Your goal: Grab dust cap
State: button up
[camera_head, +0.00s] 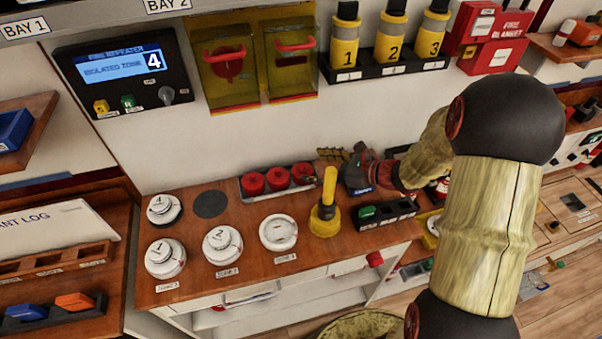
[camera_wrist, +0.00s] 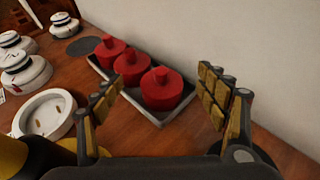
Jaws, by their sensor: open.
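Three red dust caps sit in a row in a shallow grey tray (camera_wrist: 157,121) on the wooden counter, against the wall. In the head view they are the left cap (camera_head: 253,184), the middle cap (camera_head: 278,179) and the right cap (camera_head: 302,174). In the wrist view the nearest cap (camera_wrist: 166,90) lies ahead between my open fingers, with the middle cap (camera_wrist: 131,67) and far cap (camera_wrist: 109,50) behind it to the left. My gripper (camera_wrist: 162,75) is open and empty; it touches no cap that I can see. In the head view my gripper (camera_head: 362,170) is right of the tray.
White detector heads (camera_head: 222,244) and an open white base (camera_head: 278,233) stand left on the counter. A yellow tool (camera_head: 324,212) stands upright just in front of the tray's right end. A black holder (camera_head: 385,214) is to its right. The wall is close behind.

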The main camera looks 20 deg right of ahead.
aim_at(303, 164)
jog(key=b+x, duration=0.2)
jog(key=x, duration=0.3)
jog(key=shift+w+f, duration=0.1)
jog(key=shift+w, duration=0.05)
jog(key=c, duration=0.4)
jog(key=c, duration=1.1)
jog(key=shift+c, duration=0.3)
